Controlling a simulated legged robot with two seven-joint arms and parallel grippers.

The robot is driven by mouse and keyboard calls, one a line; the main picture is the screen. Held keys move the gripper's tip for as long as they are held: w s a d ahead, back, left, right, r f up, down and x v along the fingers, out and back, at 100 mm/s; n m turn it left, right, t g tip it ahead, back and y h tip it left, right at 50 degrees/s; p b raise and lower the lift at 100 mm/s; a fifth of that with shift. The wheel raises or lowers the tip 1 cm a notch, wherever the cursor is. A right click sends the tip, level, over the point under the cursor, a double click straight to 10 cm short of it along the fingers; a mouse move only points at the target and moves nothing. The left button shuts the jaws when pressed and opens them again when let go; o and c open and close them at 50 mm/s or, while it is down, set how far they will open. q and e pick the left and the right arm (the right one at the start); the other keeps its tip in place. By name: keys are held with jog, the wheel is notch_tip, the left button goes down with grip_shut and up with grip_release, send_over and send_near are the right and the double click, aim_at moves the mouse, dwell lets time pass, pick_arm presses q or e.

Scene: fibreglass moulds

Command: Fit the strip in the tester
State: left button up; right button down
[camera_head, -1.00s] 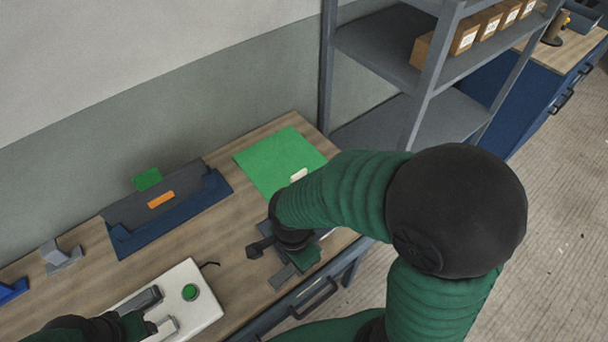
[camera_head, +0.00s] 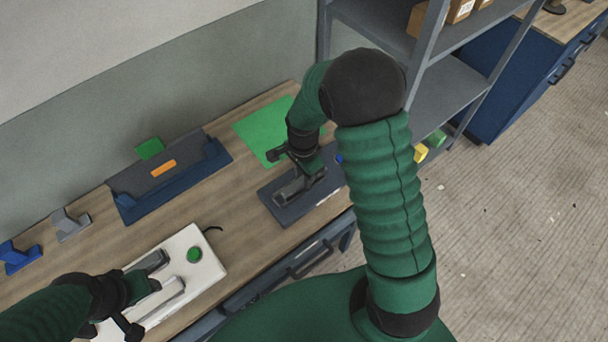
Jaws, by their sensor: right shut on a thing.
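The tester (camera_head: 212,275) is a white block with a green button (camera_head: 194,255) and grey clamp-like bars (camera_head: 165,293), at the lower left on the bench. My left gripper (camera_head: 140,287) is over its left part; its fingertips cannot be made out from the grey bars. My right gripper (camera_head: 303,178) is over a dark flat tray (camera_head: 283,212), beside the green mat. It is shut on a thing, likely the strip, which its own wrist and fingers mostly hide. I cannot clearly tell the strip from the grey parts there.
A dark blue rack (camera_head: 180,183) with an orange label and a green piece (camera_head: 150,149) stands against the wall. Grey (camera_head: 70,225) and blue (camera_head: 20,258) brackets lie left. A green mat (camera_head: 258,128) is behind my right wrist. Grey shelving (camera_head: 440,110) stands right. Bare bench separates tray and tester.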

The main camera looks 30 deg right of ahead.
aim_at(298, 182)
jog(key=shift+s+a+f, duration=0.1)
jog(key=shift+a, duration=0.9)
jog(key=c, duration=1.4)
grip_release()
jog(key=shift+a, duration=0.25)
jog(key=shift+o, duration=1.1)
jog(key=shift+w, duration=0.2)
jog(key=shift+o, duration=0.2)
jog(key=shift+d, duration=0.4)
jog(key=shift+s+d, duration=0.1)
jog(key=shift+d, duration=0.35)
notch_tip(298, 182, up, 12)
jog(key=a, duration=0.1)
pick_arm(q)
jog(key=shift+w+a+f, duration=0.1)
jog(key=shift+a+f, duration=0.2)
jog(key=shift+a, duration=0.3)
pick_arm(e)
jog(key=s+a+f+n+t, duration=0.2)
jog(key=s+a+n, duration=0.4)
jog(key=n, duration=1.1)
jog(key=s+f, duration=0.1)
jog(key=s, duration=0.2)
jog(key=shift+s+a, duration=0.15)
jog(key=shift+a, duration=0.25)
